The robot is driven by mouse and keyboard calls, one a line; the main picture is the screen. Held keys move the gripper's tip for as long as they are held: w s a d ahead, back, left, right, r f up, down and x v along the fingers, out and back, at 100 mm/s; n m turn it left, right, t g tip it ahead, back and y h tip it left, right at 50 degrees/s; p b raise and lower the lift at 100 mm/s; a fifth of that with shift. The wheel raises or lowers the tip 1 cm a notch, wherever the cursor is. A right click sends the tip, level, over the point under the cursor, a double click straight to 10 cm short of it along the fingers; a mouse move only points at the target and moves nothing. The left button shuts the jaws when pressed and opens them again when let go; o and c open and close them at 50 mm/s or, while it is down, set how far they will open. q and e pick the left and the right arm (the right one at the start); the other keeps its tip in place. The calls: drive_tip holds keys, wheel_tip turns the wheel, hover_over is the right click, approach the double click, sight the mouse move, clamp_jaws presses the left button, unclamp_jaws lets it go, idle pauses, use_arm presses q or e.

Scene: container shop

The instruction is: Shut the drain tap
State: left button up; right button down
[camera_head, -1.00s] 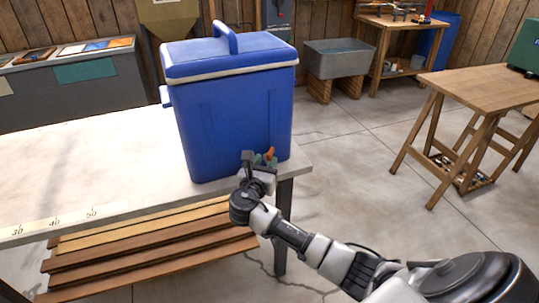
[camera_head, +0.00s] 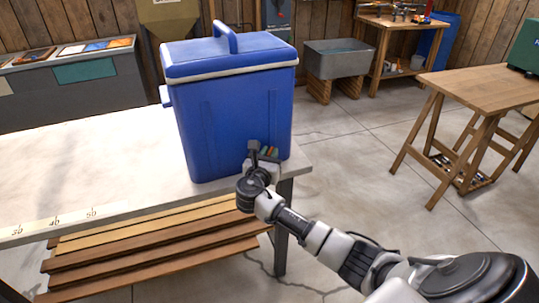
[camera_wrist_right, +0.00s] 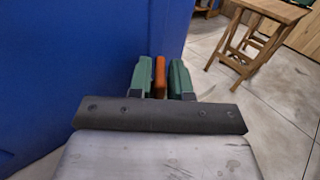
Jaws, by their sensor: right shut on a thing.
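The blue cooler (camera_head: 232,115) stands upright on the light worktable, its lid closed and its handle raised. Its side fills the left of the right wrist view (camera_wrist_right: 70,60). My right gripper (camera_head: 266,151) is at the lower right of the cooler. In the right wrist view the gripper's green fingers (camera_wrist_right: 160,80) are shut on an orange tap lever (camera_wrist_right: 160,77), which stands between them beside the cooler wall. The tap's body and spout are hidden behind the gripper. My left gripper is not in view.
The worktable (camera_head: 110,150) has a ruler strip at its front left, and its top is bare left of the cooler. Wooden boards (camera_head: 150,258) lie beneath. A wooden trestle table (camera_head: 490,80) stands right, with open concrete floor between.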

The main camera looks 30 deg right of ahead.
drive_tip(key=shift+g, duration=0.3)
drive_tip(key=shift+w+a+m+g+h+p, duration=0.15)
drive_tip(key=shift+m+g+h+p, duration=0.25)
drive_tip(key=shift+m+g+h, duration=1.4)
drive_tip(key=shift+m+g, duration=1)
drive_tip(key=shift+g, duration=0.9)
drive_tip(key=c, duration=1.2)
unclamp_jaws()
drive_tip(key=a, duration=0.3)
drive_tip(key=s+a, duration=0.1)
drive_tip(key=a, duration=0.3)
drive_tip(key=a+b, duration=0.1)
drive_tip(key=a, duration=0.2)
drive_tip(key=shift+s+a, duration=0.3)
drive_tip(key=shift+s, duration=0.1)
